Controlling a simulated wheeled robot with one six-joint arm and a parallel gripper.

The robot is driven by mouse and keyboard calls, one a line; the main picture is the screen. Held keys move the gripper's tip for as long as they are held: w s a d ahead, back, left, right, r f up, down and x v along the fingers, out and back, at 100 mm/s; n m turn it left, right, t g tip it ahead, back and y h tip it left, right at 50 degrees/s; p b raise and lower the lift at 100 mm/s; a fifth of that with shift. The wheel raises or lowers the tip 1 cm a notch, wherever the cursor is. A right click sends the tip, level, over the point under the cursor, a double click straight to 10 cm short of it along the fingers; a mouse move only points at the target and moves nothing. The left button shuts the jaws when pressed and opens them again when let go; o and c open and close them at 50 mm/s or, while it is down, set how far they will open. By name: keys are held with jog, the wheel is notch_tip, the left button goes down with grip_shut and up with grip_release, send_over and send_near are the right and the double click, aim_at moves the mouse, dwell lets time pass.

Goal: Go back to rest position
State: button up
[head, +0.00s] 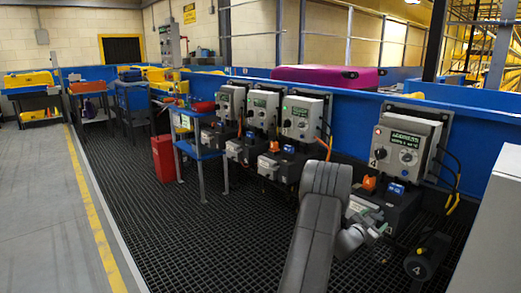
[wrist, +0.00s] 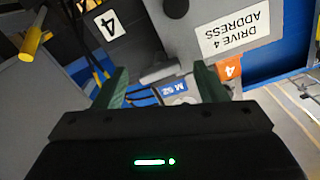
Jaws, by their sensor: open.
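My gripper (head: 377,229) is at the end of my grey arm, low in front of the rightmost drive unit in the head view. In the wrist view my gripper (wrist: 163,88) has two dark green fingers spread apart with nothing held between them. Beyond them are a blue label reading "M 52" (wrist: 172,88), an orange tag marked 4 (wrist: 229,69) and a white "DRIVE 4 ADDRESS" label (wrist: 232,27), all upside down. In the head view, the control box (head: 407,145) with a lit display reading "ADDRESS" is above the gripper. I cannot tell whether the fingers touch anything.
Several similar control boxes (head: 300,117) line the blue conveyor wall (head: 470,117). A blue stand (head: 205,152) and a red bin (head: 163,158) stand left of my arm. A black cylinder marked 4 (head: 427,258) and cables are at right. The dark grid floor (head: 190,235) is clear on the left.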

jog(key=m, duration=0.4)
jog(key=shift+m, duration=0.4)
jog(key=shift+s+a+p, duration=0.2)
jog(key=shift+a+p, duration=0.05)
jog(key=shift+p, duration=0.05)
jog(key=p+v, duration=0.1)
jog(key=v, duration=1.1)
jog(key=shift+a+r, duration=0.1)
